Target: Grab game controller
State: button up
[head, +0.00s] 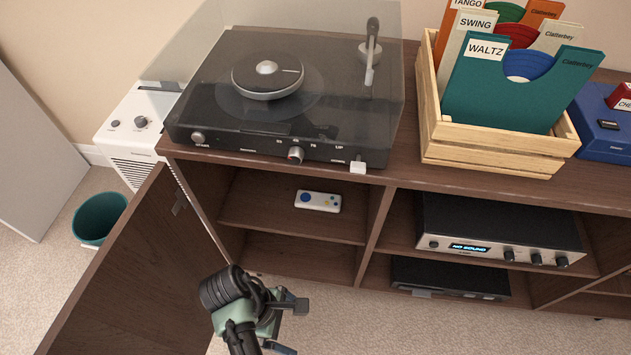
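The game controller (321,202) is a small white bar with a blue round pad at its left end and small coloured buttons. It lies on the upper shelf of the cabinet's left compartment (262,212), below the turntable. My gripper (292,327) is at the bottom of the head view, in front of the cabinet and apart from the controller. Its two fingers are spread with carpet showing between them, and it appears empty.
An open cabinet door (140,270) stands left of my gripper. A turntable (285,90) and a wooden record crate (495,150) sit on top. A teal bin (98,220) stands on the floor at left.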

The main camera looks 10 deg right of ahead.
aim_at(316, 200)
jog(key=i, duration=1.15)
